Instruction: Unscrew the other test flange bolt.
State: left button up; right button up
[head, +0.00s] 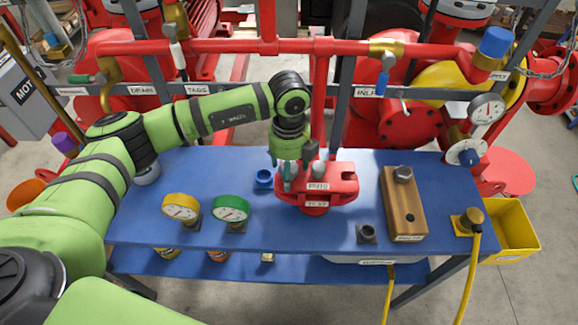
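The red test flange (337,192), with white labels, stands on the blue bench. A grey bolt head (318,168) shows on top of it, right of my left gripper. My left gripper (289,171) points down over the flange's left part, its fingertips close to the flange's top. A teal piece shows at the fingertips; I cannot tell whether it is a finger pad or part of a bolt. What is between the fingers is mostly hidden. Another grey hex bolt head (403,173) sits at the far end of a wooden block (405,208). My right gripper is out of view.
On the blue bench (335,237) are a yellow gauge (181,207), a green gauge (231,209), a blue ring (264,180) and a small dark socket (366,233). Red piping (230,46) runs behind. A yellow bin (515,231) hangs at the right.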

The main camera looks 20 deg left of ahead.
pick_arm(q)
jog(key=shift+r, duration=0.1)
notch_tip(320, 180, up, 12)
dwell(0.4)
dwell(0.4)
